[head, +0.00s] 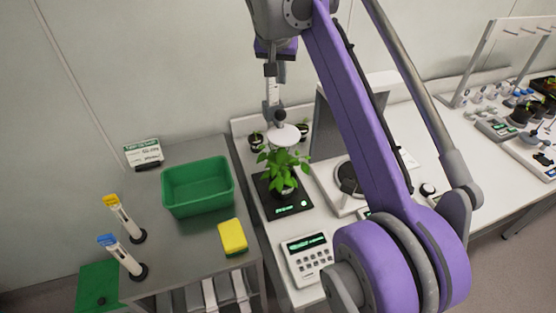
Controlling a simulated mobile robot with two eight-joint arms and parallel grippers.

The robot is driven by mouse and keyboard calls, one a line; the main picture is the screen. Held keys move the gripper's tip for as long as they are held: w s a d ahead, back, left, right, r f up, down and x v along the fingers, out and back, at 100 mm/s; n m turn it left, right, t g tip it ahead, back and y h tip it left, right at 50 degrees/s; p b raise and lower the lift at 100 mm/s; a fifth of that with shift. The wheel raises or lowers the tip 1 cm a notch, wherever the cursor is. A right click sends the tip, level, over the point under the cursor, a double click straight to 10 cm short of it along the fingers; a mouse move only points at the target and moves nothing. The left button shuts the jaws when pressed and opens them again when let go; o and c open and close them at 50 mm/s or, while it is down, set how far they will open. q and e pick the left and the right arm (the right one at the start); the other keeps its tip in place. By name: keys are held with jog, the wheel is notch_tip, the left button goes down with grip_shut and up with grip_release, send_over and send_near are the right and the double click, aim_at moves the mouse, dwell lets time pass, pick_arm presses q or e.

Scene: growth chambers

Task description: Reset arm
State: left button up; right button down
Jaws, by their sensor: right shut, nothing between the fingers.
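My right arm, purple and grey, comes in from the lower right and rises across the middle of the head view. Its wrist is at the top centre, and my right gripper (275,72) points down, shut and empty. Behind and below it in the picture is a thin stand with a round white disc (285,136) above a leafy green plant (284,168). The gripper looks apart from the plant. My left gripper is not in view.
The plant stands on a black scale (270,205) with a lit display. A keypad device (308,257) is in front. On the grey table at left are a green bin (198,187), a yellow sponge (233,237) and two upright tools (125,220). The right bench is partly hidden by my arm.

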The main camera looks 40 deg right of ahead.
dwell(0.5)
jog(key=s+a+f+n+y, duration=0.1)
jog(key=s+a+f+n, duration=0.2)
jog(key=s+a+f, duration=0.4)
jog(key=s+a+f+n+t+y, duration=0.1)
jog(key=s+a+f, duration=0.5)
jog(key=f, duration=0.8)
jog(key=s+a+f+n+t+y, duration=0.1)
jog(key=s+a+f+n, duration=0.4)
jog(key=f, duration=0.6)
jog(key=s+a+y, duration=0.1)
jog(key=s+a, duration=0.1)
jog(key=a, duration=0.1)
jog(key=shift+s+a+n, duration=0.15)
jog(key=shift+s+n, duration=0.15)
dwell(0.4)
